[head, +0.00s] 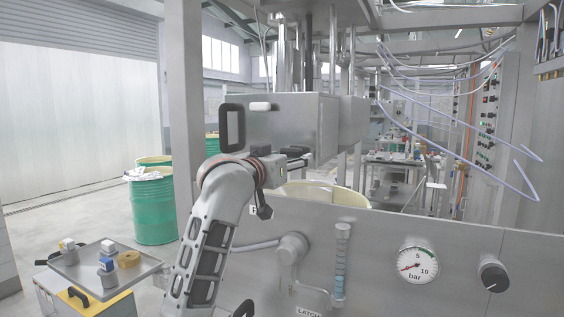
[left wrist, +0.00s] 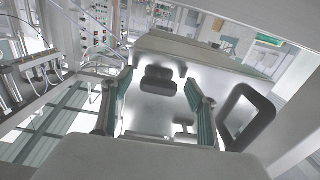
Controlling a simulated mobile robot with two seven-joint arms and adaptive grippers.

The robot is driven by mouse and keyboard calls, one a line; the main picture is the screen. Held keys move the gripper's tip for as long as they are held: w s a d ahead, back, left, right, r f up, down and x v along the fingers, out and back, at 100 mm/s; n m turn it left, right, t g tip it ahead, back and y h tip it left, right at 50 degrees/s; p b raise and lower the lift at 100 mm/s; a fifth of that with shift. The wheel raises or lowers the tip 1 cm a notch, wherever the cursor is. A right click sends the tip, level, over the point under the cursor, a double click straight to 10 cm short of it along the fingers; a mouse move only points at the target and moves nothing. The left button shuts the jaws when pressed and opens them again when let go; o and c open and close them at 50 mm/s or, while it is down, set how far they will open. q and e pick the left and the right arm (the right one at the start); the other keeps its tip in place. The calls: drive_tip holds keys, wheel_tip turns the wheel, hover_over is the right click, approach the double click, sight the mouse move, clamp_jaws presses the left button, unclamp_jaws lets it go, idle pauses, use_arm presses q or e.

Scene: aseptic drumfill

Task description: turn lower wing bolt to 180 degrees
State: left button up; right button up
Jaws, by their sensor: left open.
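My left gripper (head: 290,158) is in front of the lower part of a grey metal box (head: 275,120). In the left wrist view my left gripper (left wrist: 155,108) is open, one finger on each side. A dark two-lobed knob (left wrist: 158,80), seemingly the lower wing bolt, shows on the box's pale face between and beyond the fingers, its long side across the picture. I see no contact with it. In the head view the gripper crowds this spot and the bolt is hard to make out. A pale bar-shaped knob (head: 260,106) sits higher on the box. My right gripper is not in view.
A black loop handle (head: 232,128) stands out from the box; in the left wrist view it is close right of the fingers (left wrist: 246,116). A steel panel with a pressure gauge (head: 418,265) lies below. A green drum (head: 153,208) and tray (head: 104,272) stand left.

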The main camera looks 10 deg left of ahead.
use_arm(q)
drive_tip(key=v, duration=1.1)
drive_tip(key=shift+s, duration=0.4)
drive_tip(key=shift+a, duration=0.1)
